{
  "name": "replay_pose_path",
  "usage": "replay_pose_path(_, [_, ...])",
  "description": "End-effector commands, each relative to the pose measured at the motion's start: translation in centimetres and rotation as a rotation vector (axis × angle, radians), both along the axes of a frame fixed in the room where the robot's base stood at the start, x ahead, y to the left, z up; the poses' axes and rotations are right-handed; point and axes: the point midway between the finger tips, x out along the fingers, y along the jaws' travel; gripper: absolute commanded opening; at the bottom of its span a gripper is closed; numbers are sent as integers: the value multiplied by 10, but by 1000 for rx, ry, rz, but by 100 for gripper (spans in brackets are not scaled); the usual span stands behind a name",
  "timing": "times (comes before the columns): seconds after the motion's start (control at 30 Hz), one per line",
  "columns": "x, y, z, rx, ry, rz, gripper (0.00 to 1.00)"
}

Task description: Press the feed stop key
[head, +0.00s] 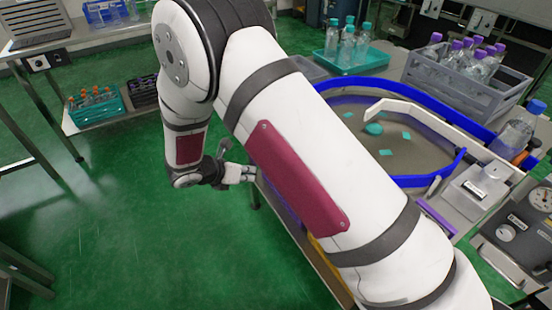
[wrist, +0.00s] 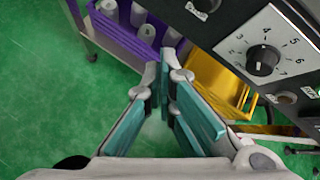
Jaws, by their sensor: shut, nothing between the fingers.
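My gripper (wrist: 163,86) is shut and empty in the wrist view, its fingertips together over the edge of a purple bin. In the head view my gripper (head: 246,173) is beside the left side of the machine table, apart from it. A dark control panel (wrist: 228,28) shows at the upper right of the wrist view, right of the fingertips and not touched. It carries a black dial (wrist: 262,60) on a white numbered plate and a round button (wrist: 286,97) with small labels nearby. I cannot read which key is feed stop.
A purple bin (wrist: 113,32) with pale cylinders and a yellow bin (wrist: 205,77) are near the fingertips. A blue-railed round table (head: 350,150) stands right of my arm, with a grey bottle crate (head: 455,88) behind. The green floor (head: 130,220) at left is clear.

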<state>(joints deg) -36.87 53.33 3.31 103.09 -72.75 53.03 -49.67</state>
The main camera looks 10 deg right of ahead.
Motion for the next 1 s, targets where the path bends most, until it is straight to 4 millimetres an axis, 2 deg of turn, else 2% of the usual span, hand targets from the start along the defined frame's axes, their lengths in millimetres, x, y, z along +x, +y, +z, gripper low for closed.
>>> replay_pose_path(0.2, [11, -28, 1, -1, 0, -2, 0])
replay_pose_path(0.4, [19, -45, 0, -1, 0, -1, 0])
replay_pose_path(0.6, [21, -51, 0, 0, 1, 1, 0])
replay_pose_path(1.0, [21, -52, 0, 0, 0, 0, 0])
